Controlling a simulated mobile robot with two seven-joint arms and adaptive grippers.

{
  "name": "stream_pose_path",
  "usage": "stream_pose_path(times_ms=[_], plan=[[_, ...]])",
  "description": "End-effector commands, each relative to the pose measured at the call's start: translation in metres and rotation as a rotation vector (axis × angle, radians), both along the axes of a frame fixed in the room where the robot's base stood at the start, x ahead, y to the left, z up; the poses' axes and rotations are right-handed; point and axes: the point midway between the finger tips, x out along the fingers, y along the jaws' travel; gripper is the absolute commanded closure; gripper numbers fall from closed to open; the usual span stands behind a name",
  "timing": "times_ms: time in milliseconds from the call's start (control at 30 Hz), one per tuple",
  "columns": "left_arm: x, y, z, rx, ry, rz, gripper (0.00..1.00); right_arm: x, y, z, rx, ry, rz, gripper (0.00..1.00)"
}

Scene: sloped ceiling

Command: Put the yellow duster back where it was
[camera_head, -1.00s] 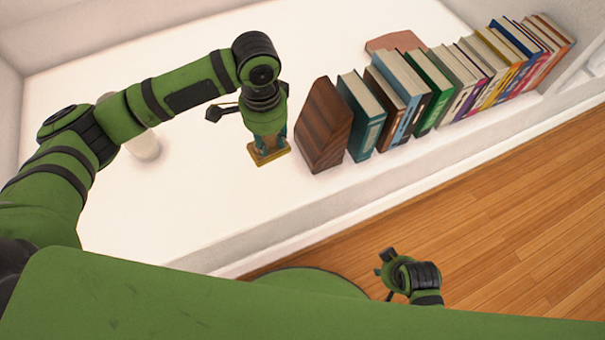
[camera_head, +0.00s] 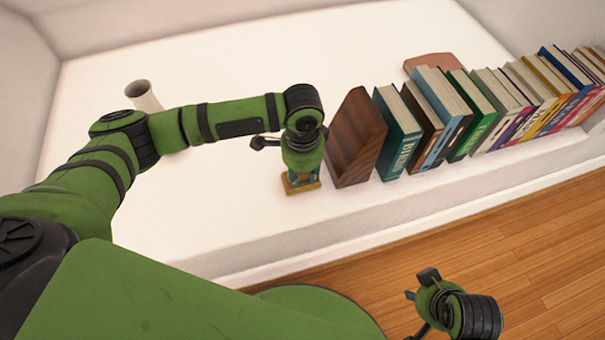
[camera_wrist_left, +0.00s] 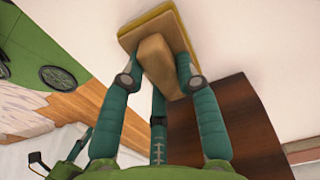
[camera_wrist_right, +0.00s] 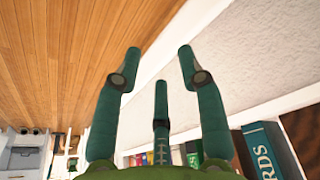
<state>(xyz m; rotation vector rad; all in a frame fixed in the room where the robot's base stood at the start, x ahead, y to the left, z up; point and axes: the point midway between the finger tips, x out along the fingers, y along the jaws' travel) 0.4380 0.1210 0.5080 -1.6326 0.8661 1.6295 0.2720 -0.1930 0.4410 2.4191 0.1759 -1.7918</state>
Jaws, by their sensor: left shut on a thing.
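The yellow duster (camera_head: 303,187) is at the white ledge's surface, just left of the dark wooden bookend. It has a yellow base and a tan block handle, seen in the left wrist view (camera_wrist_left: 158,62). My left gripper (camera_head: 303,172) comes down on it from above, its teal fingers shut on the handle. I cannot tell whether the duster touches the ledge. My right gripper (camera_head: 428,290) is low, over the wood floor side in front of the ledge. In the right wrist view its fingers (camera_wrist_right: 157,65) are spread apart with nothing between them.
A dark wooden bookend (camera_head: 355,138) stands close to the right of the duster, then a row of several books (camera_head: 480,105). A brown flat object (camera_head: 434,62) lies behind them. A pale cylinder (camera_head: 144,96) stands at the left. The ledge (camera_head: 230,75) behind my left arm is clear.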

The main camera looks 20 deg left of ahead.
Motion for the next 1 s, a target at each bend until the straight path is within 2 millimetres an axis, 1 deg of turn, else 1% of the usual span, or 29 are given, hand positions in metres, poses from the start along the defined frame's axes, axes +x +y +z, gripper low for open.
stream_pose_path(times_ms=[200,333,367,400,800,867,1000], plan=[[0.000,0.000,0.001,0.000,0.000,0.000,0.99,0.000,0.000,0.000,0.000,0.001,0.000,0.60],[0.000,0.000,-0.002,0.000,0.000,0.000,0.99,0.000,0.000,-0.003,-0.001,0.003,0.000,0.60],[0.000,0.000,-0.002,0.001,-0.001,0.000,0.56,0.001,0.000,-0.004,-0.001,0.003,0.000,0.60],[0.000,0.000,-0.002,0.001,-0.001,0.000,0.45,0.001,0.000,-0.004,-0.001,0.003,0.000,0.60],[0.000,0.000,0.000,0.000,-0.001,0.000,0.45,0.000,0.000,-0.005,-0.002,0.004,0.000,0.60],[0.001,0.000,0.006,0.000,-0.001,0.000,0.45,0.000,0.000,0.000,0.000,0.002,0.000,0.60],[0.001,0.000,0.026,-0.001,-0.003,-0.001,0.45,0.002,0.001,-0.018,0.000,0.018,0.002,0.60]])
